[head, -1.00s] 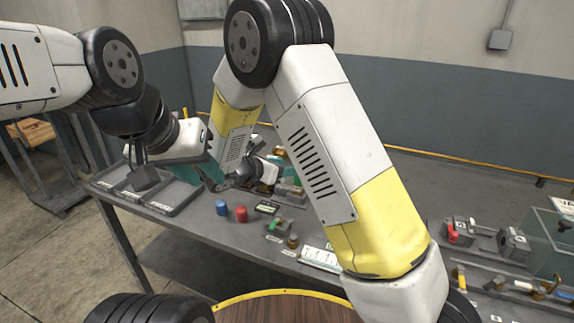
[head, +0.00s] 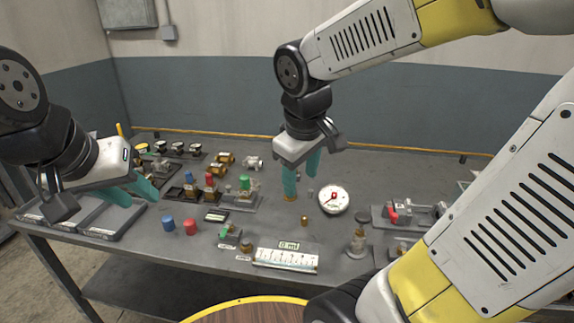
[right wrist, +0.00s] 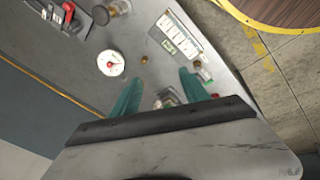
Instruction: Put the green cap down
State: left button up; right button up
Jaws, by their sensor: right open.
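A green cap (head: 245,182) sits upright on a fitting in the middle of the bench, beside a red-topped and a blue-topped one. Another small green piece (head: 224,233) is nearer the front edge, by a brass part. My right gripper (head: 301,180) is open and empty, pointing down over the bench right of the green cap and left of the round gauge. Its spread teal fingers (right wrist: 160,92) also show in the right wrist view, with a metal fitting beyond them. My left gripper (head: 136,191) has its teal fingers apart, nothing visible between them, above the grey trays.
A blue cap (head: 168,222) and a red cap (head: 190,227) stand near the front. Grey trays (head: 112,222) are at the left end. Several fittings line the back.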

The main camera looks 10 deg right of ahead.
jog(key=s+a+r+m+t+y, duration=0.1)
jog(key=s+r+m+t+y, duration=0.1)
jog(key=s+r+m+y, duration=0.1)
jog(key=shift+s+a+r+m+t, duration=0.4)
jog(key=shift+s+r+m, duration=0.25)
jog(key=shift+s+m, duration=0.65)
jog(key=shift+w+d, duration=0.1)
jog(key=shift+w, duration=0.1)
